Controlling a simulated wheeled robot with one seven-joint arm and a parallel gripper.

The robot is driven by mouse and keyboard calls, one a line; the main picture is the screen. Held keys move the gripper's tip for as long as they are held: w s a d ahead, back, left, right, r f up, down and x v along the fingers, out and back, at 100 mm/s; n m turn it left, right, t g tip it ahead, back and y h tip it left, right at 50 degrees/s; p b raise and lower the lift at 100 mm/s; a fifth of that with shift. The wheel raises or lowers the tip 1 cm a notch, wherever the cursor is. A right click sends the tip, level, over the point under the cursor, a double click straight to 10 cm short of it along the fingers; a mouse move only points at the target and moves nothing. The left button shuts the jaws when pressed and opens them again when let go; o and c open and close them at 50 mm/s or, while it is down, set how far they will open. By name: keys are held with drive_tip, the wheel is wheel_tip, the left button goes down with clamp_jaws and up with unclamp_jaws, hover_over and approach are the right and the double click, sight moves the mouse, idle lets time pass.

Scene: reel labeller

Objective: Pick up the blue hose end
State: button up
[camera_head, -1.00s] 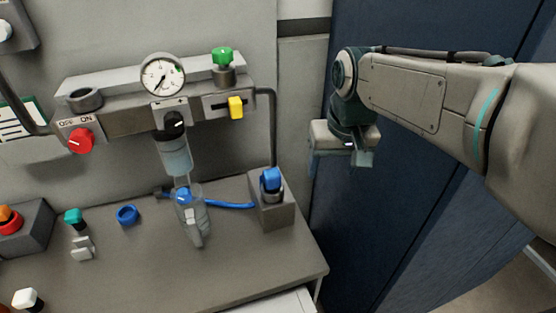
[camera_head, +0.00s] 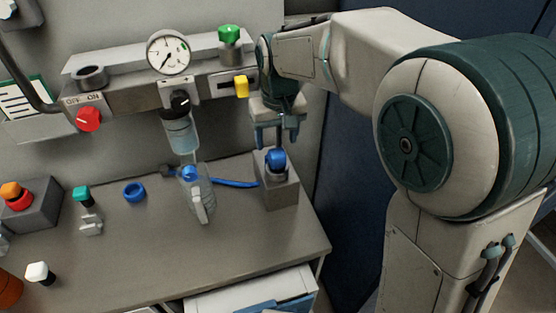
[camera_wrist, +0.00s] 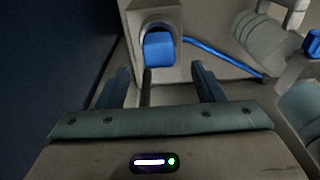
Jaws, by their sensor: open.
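The blue hose end (camera_head: 276,159) sits in the top of a grey block (camera_head: 277,191) at the right end of the bench. In the wrist view the blue hose end (camera_wrist: 159,50) shows in a round metal collar, just beyond the fingertips. My gripper (camera_head: 277,143) is open and points down right above it. In the wrist view my gripper (camera_wrist: 162,77) has its fingers apart with nothing between them, and the hose end lies roughly midway between their lines. I cannot tell the exact height left between them.
A blue hose (camera_head: 236,183) runs beside the block to a clear bowl part (camera_head: 198,194) on the bench. Above are a gauge (camera_head: 169,52), a yellow slider (camera_head: 241,86) and a green knob (camera_head: 229,34). A dark blue panel stands close at right.

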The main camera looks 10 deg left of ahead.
sight(277, 152)
drive_tip(key=shift+w+f+p, duration=0.15)
drive_tip(key=shift+f+p, duration=0.25)
drive_tip(key=shift+f, duration=2.6)
drive_tip(key=c, duration=1.1)
